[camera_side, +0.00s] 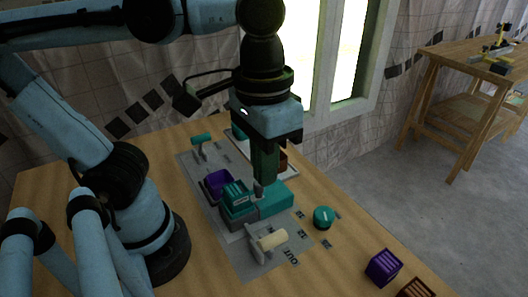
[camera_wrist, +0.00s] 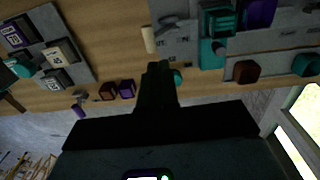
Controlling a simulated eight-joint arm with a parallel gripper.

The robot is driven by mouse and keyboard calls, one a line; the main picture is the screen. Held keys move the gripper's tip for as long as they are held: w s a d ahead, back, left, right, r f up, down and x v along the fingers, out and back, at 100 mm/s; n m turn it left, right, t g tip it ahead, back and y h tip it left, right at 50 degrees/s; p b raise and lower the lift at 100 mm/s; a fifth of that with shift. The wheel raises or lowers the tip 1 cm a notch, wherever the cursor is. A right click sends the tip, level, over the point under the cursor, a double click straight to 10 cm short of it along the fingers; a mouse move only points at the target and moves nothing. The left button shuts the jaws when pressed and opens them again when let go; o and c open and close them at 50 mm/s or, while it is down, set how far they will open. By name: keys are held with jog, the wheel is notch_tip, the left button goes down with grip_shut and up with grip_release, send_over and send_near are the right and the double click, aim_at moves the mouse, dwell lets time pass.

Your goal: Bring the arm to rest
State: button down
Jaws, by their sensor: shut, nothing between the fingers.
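My gripper (camera_side: 264,180) points down above the grey panel (camera_side: 240,262) on the wooden table. Its fingers are closed together with nothing held. In the side view the fingertips are just over or behind a teal block (camera_side: 277,198) and a teal crate-like piece (camera_side: 237,197); I cannot tell whether they touch. In the wrist view my gripper (camera_wrist: 157,68) shows as dark closed fingers in the middle, with the panel (camera_wrist: 176,42) beyond them.
A cream handle (camera_side: 270,240), a purple bin (camera_side: 216,184) and a teal knob (camera_side: 323,217) are close by. A purple block (camera_side: 383,267) and a brown block (camera_side: 415,288) lie at the front right. A window (camera_side: 345,50) stands behind the table.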

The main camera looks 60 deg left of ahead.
jog(key=w+a+f+t, duration=0.7)
jog(key=w+a, duration=0.3)
jog(key=a, duration=0.2)
